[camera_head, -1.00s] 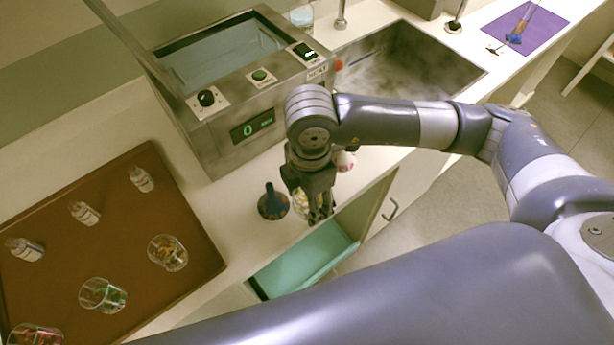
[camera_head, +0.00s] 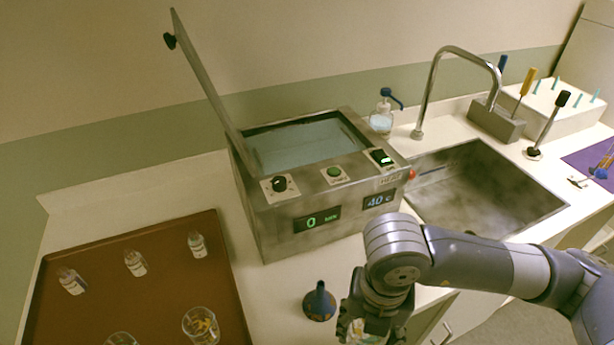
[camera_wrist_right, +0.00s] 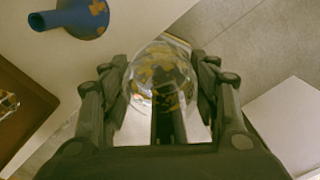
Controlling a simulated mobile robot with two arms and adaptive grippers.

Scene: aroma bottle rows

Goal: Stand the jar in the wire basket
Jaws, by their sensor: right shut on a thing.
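The jar (camera_wrist_right: 160,85) is clear glass with yellow-brown pieces inside. My right gripper (camera_wrist_right: 163,70) is shut on it, with one finger on each side in the right wrist view. In the head view, my right gripper (camera_head: 368,322) is low in the picture, in front of the steel bath, and it hides most of the jar. I see no wire basket in these views; the inside of the bath (camera_head: 262,225) is only partly visible. My left gripper is not in view.
The bath's lid (camera_head: 208,85) is raised. A brown tray (camera_head: 95,250) with small bottles and glass jars lies at left. A sink (camera_head: 485,195) with a tall faucet (camera_head: 432,90) is at right.

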